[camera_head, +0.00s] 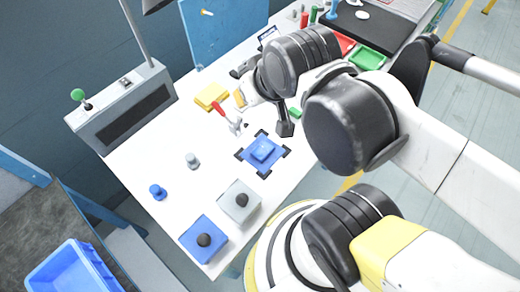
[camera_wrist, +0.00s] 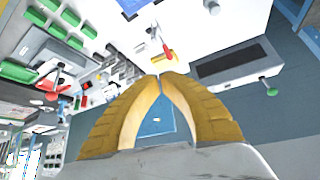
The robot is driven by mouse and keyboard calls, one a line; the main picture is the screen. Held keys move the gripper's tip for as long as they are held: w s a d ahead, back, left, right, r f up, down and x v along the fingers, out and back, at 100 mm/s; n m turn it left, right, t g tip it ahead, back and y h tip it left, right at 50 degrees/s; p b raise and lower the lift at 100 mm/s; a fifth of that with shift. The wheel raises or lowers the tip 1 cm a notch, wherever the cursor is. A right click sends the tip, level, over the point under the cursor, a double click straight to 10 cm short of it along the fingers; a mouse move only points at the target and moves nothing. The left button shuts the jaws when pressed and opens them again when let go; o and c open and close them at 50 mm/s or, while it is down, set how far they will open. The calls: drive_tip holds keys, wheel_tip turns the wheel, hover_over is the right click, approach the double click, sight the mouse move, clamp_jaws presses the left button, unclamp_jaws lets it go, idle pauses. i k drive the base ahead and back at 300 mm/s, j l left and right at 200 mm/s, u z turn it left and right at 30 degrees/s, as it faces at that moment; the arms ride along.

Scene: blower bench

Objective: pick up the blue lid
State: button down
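The blue lid (camera_head: 198,244) is a flat blue square with a round black knob on top. It lies at the near end of the white bench in the head view. I do not make it out in the wrist view. My gripper (camera_head: 239,97) is over the far part of the bench, well away from the lid and partly hidden by my arm. In the wrist view its yellow fingers (camera_wrist: 161,78) meet at the tips with nothing visible between them.
A grey lid-like square (camera_head: 233,207) with a black knob lies beside the blue lid. A blue block (camera_head: 263,148) sits on a blue marked square. A blue peg (camera_head: 158,191), a grey peg (camera_head: 192,160) and a yellow block (camera_head: 210,95) stand nearby. A blue bin (camera_head: 72,272) is lower left.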

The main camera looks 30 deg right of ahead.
sight(262, 154)
drive_tip(key=k+u, duration=0.3)
drive_tip(key=k, duration=0.4)
drive_tip(key=k+j+u, duration=0.15)
drive_tip(key=k+u, duration=0.15)
drive_tip(key=k, duration=0.4)
